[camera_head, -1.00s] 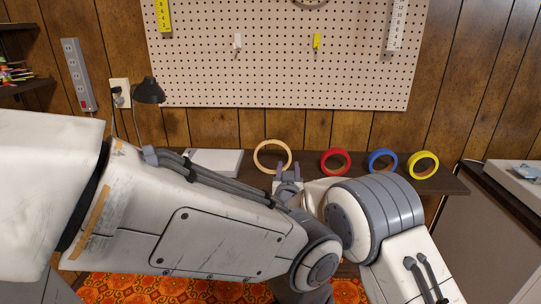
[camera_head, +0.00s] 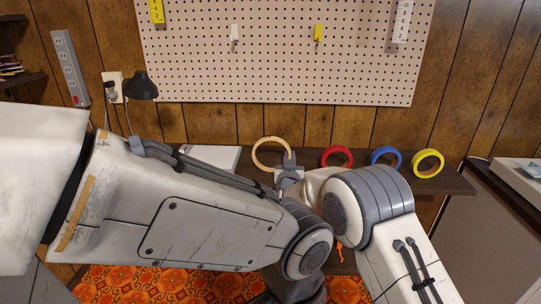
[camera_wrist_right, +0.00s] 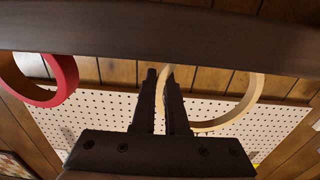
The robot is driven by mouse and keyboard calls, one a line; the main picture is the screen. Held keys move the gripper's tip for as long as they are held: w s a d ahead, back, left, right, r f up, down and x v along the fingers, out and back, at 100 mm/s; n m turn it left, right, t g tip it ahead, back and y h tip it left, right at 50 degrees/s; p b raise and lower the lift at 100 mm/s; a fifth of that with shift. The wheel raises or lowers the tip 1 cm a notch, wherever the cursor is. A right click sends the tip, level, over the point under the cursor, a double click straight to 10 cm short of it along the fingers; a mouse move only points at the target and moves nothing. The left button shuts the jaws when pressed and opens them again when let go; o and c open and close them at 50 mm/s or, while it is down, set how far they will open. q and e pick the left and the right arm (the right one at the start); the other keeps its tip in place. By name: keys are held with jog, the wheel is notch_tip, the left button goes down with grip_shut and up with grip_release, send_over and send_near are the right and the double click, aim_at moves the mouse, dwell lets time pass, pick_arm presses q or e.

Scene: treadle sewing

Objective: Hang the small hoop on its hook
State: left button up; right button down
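The small hoop (camera_head: 258,143), a thin pale wooden ring, stands upright on the dark shelf in the head view. In the right wrist view the hoop (camera_wrist_right: 247,105) runs in between my two fingers near their tips. My right gripper (camera_head: 290,160) is at the hoop's right side, its fingers close together on the rim. It shows larger in the wrist view (camera_wrist_right: 162,78). A white hook (camera_head: 234,35) and a yellow hook (camera_head: 318,33) are on the pegboard (camera_head: 275,75) above; both look empty. My left gripper is not in view.
Red (camera_head: 337,157), blue (camera_head: 385,159) and yellow (camera_head: 428,162) rings stand to the right on the shelf (camera_head: 455,182). Rulers hang at the pegboard's upper corners. Space between hoop and hooks looks clear.

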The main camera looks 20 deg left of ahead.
jog(key=shift+a+r, duration=0.1)
jog(key=shift+r, duration=0.45)
jog(key=w+d+r, duration=0.1)
jog(key=d+r, duration=0.5)
jog(key=d, duration=0.1)
jog(key=w+d+r, duration=0.1)
jog(key=d+r, duration=0.3)
jog(key=shift+w+d+p, duration=0.2)
jog(key=shift+w+p, duration=0.15)
